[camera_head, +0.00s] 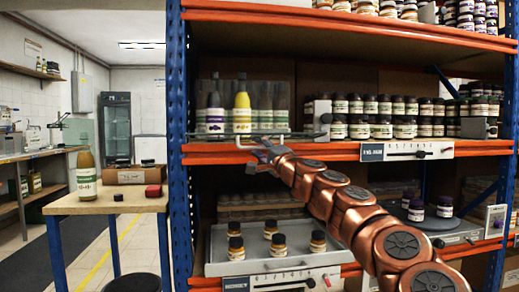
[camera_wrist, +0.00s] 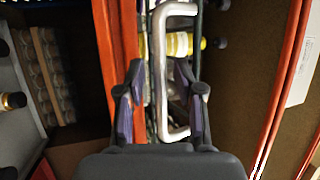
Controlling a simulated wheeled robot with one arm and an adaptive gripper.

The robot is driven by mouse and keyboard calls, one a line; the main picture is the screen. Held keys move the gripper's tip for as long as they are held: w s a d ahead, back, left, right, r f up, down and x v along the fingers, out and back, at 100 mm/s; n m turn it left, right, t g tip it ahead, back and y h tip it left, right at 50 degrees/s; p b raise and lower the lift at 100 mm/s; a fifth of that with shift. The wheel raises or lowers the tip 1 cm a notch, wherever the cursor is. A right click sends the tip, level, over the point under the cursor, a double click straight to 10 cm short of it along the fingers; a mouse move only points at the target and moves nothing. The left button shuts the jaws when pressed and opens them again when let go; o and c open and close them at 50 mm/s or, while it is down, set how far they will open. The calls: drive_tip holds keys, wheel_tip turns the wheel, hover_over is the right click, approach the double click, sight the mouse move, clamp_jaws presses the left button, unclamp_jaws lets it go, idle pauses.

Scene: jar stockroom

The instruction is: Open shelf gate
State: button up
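The shelf gate (camera_head: 282,102) looks like a clear panel at the front of the middle shelf, before a dark purple bottle (camera_head: 215,108) and a yellow one (camera_head: 242,105). Its silver bar handle (camera_head: 241,143) runs along the gate's lower front, partly hidden by my gripper (camera_head: 262,151). In the wrist view the U-shaped handle (camera_wrist: 159,70) lies between the two fingers of my gripper (camera_wrist: 159,72). The fingers are apart, with a gap visible on each side of the bar. The gate appears closed; bottles stand behind it.
Several jars (camera_head: 385,118) fill the shelf right of the gate. A grey tray (camera_head: 216,266) with several jars is on the shelf below. Blue rack post (camera_head: 177,130) stands left. A wooden table (camera_head: 105,205) with a bottle (camera_head: 86,176) is farther left.

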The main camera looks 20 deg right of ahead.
drive_tip(key=shift+s+d, duration=0.1)
drive_tip(key=shift+s+d, duration=0.1)
drive_tip(key=shift+s, duration=0.1)
drive_tip(key=shift+s+f, duration=0.25)
drive_tip(key=shift+s, duration=0.4)
drive_tip(key=v, duration=1)
drive_tip(key=shift+d, duration=0.1)
